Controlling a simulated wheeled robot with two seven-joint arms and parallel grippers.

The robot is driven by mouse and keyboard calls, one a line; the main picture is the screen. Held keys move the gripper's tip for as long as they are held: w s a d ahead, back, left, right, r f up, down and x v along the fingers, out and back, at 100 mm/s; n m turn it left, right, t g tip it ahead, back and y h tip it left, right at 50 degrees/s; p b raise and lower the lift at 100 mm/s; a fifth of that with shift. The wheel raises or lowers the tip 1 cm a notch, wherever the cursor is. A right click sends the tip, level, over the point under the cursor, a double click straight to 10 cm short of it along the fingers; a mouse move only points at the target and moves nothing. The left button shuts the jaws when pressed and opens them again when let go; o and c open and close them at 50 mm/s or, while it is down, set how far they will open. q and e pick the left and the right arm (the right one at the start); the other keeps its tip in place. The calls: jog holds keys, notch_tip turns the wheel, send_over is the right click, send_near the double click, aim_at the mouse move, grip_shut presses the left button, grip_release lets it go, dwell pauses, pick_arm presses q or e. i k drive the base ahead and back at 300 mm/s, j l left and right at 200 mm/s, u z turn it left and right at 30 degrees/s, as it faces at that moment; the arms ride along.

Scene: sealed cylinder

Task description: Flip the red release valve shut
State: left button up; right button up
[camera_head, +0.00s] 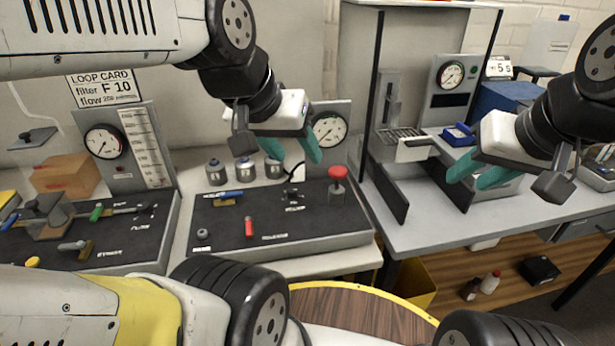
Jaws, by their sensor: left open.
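A small red lever (249,227) stands upright on the dark middle panel (320,237). A white label that seems to read RELEASE is to its right. A red mushroom-shaped knob (338,173) stands on a post at the panel's back right. My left gripper (294,152) has teal fingers spread apart. It is empty above the back of the panel, up and to the right of the red lever. My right gripper (472,178) hangs over the right bench, far from the lever, with its teal fingers apart and nothing between them.
Blue-handled (229,194) and black fittings share the panel. Several grey canisters (245,170) stand behind it. A left panel (100,230) carries green, blue and yellow handles beside a gauge (102,141). A metal stand (403,145) and a blue box (458,134) occupy the right bench.

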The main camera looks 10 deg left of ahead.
aim_at(248, 220)
jog(key=j+u, duration=0.2)
jog(key=u, duration=0.25)
jog(key=j+u, duration=0.25)
jog(key=u, duration=0.15)
jog(key=k+j+z, duration=0.1)
jog(key=j+z, duration=0.2)
jog(key=k+j+z, duration=0.15)
jog(key=z, duration=0.15)
